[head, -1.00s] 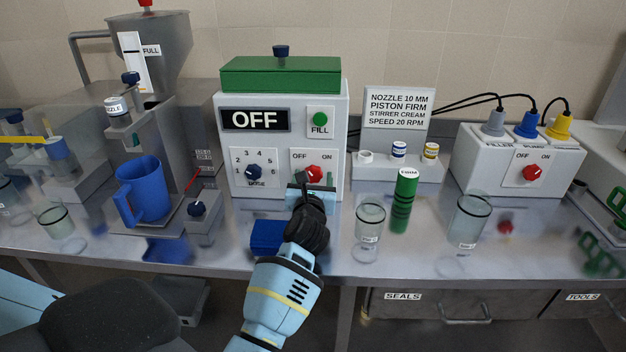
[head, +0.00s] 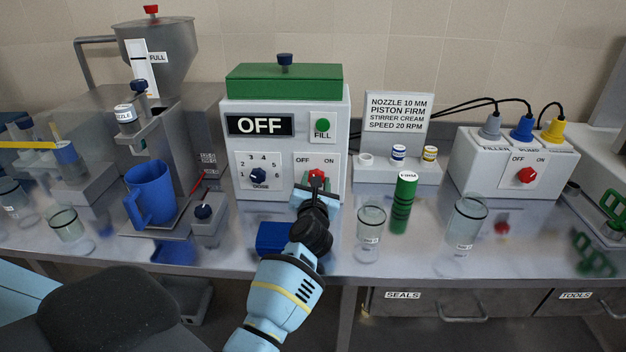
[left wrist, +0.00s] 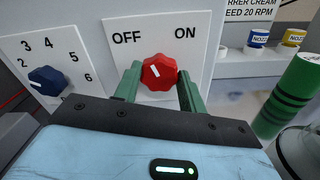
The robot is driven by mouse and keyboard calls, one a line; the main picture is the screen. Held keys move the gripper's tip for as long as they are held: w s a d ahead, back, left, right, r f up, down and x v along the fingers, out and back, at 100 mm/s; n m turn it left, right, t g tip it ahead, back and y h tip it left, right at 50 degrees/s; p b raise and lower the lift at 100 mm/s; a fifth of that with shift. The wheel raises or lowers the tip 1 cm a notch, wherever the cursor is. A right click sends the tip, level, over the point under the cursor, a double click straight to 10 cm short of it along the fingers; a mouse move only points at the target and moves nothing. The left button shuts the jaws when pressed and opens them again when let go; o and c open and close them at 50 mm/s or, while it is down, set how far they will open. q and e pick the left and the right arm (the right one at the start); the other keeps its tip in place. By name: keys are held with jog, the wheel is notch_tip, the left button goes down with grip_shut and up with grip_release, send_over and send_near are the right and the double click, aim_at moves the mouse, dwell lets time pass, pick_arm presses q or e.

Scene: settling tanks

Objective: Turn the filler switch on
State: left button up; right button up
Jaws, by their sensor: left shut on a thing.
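The white control box (head: 228,165) with a green top has a display reading OFF (head: 260,125). At its lower right is a red rotary knob with OFF and ON labels. In the left wrist view this red knob (left wrist: 158,72) sits between my two green fingers, its white mark tilted slightly left, toward OFF. My left gripper (head: 315,182) reaches the panel from the front and is shut on the knob; it also shows in the left wrist view (left wrist: 160,88). In the head view the gripper partly hides the knob. My right gripper is not in view.
A blue numbered dial (head: 258,174) and a green FILL button (head: 323,124) are on the same panel. A blue block (head: 272,238) lies beside my left wrist. Clear jars and a green striped cylinder (head: 404,203) stand right. Another box (head: 475,170) has its own OFF/ON knob (head: 526,175).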

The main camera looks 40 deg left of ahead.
pick_arm(q)
jog(key=shift+d+f+m+p, duration=0.1)
jog(key=shift+m+p, duration=1.95)
jog(key=shift+m, duration=3.45)
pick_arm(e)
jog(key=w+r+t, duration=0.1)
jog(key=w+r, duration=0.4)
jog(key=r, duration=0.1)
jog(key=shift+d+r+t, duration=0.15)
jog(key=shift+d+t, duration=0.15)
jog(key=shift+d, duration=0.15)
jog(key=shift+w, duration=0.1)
pick_arm(q)
jog(key=o, duration=1)
